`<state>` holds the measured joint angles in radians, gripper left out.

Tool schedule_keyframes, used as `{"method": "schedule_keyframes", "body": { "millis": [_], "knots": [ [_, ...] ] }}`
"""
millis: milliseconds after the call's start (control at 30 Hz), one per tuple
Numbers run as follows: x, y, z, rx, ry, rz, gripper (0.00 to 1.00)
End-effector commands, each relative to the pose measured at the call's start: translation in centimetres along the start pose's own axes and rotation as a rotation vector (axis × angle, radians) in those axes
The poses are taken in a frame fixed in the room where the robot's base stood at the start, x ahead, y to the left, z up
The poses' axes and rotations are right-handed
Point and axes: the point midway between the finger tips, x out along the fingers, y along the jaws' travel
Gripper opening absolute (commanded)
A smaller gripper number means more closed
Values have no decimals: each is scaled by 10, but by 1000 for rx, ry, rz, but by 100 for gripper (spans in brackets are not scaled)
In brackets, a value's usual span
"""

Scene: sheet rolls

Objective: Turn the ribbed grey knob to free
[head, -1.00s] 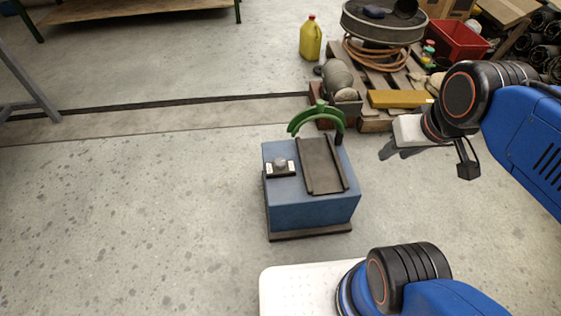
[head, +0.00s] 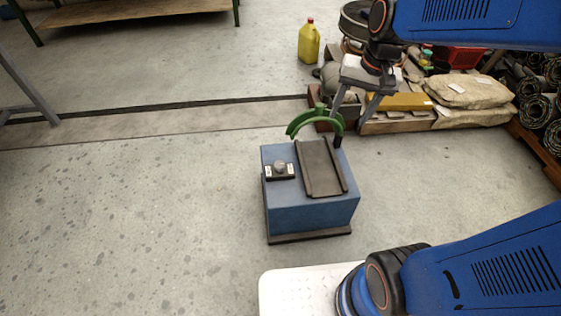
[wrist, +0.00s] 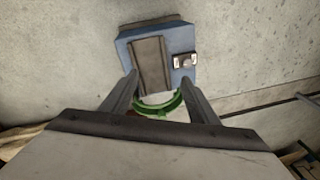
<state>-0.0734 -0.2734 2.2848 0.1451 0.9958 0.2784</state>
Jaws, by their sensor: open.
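The ribbed grey knob (head: 279,167) sits on a dark plate with small white labels at its sides, on the top left of a blue box (head: 312,213). It also shows in the wrist view (wrist: 182,61), to the right of a dark sloped channel. The label text is too small to read. My gripper (head: 352,115) is open and empty, above and behind the box's green arch, to the right of and apart from the knob. In the wrist view my two fingers (wrist: 158,85) point toward the box.
A green arch (head: 314,121) rises at the back of the box, beside the dark channel (head: 322,168). A yellow jug (head: 309,41) and a pallet with sacks (head: 470,92) stand behind. Floor left of the box is clear.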

Motion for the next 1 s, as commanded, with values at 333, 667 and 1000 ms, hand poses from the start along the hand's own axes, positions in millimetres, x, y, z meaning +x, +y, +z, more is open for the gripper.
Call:
{"method": "schedule_keyframes", "body": {
  "millis": [333, 667, 1000],
  "knots": [
    [55, -45, -57, 142, -140, 1, 55],
    [123, -85, -101, 282, -264, 22, 55],
    [208, -122, -132, 424, -384, 63, 55]
  ]
}}
